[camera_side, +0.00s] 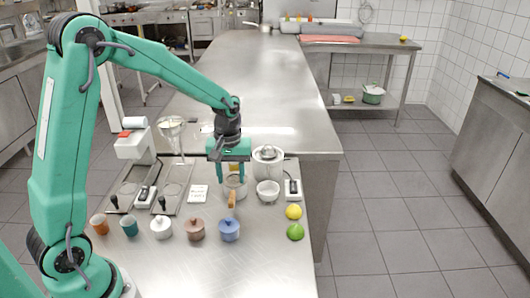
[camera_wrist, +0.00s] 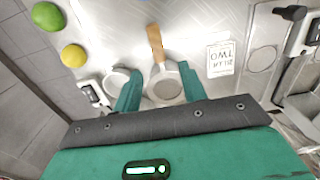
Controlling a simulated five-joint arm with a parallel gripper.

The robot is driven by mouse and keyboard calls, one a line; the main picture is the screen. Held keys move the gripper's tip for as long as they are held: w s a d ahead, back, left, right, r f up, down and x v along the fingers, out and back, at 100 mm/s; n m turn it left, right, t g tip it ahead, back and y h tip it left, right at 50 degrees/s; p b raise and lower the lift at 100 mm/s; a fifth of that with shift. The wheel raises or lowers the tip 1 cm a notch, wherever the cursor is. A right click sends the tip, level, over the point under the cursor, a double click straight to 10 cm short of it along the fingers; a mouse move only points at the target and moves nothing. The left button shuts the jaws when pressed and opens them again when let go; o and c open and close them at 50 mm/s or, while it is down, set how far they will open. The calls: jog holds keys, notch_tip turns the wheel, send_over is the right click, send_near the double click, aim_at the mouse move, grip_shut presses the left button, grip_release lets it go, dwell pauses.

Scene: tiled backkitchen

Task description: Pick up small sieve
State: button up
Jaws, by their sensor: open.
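The small sieve (camera_wrist: 162,88) has a round mesh basket and a wooden handle (camera_wrist: 155,42). In the wrist view its basket shows between the two green fingers of my gripper (camera_wrist: 160,84), with the handle reaching up in the picture. In the side view the sieve's wooden handle (camera_side: 231,200) shows just below my gripper (camera_side: 231,180), and the fingers partly hide the basket. My gripper is open and points down over the sieve. I cannot tell whether a finger touches the rim.
A small white bowl (camera_side: 268,192) stands close to the right, with a white juicer (camera_side: 267,160) behind it. A lemon (camera_side: 293,211) and a lime (camera_side: 295,231) lie at front right. A printed card (camera_side: 197,194) lies left.

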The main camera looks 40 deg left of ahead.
aim_at(232, 192)
jog(key=shift+f, duration=2.35)
grip_shut()
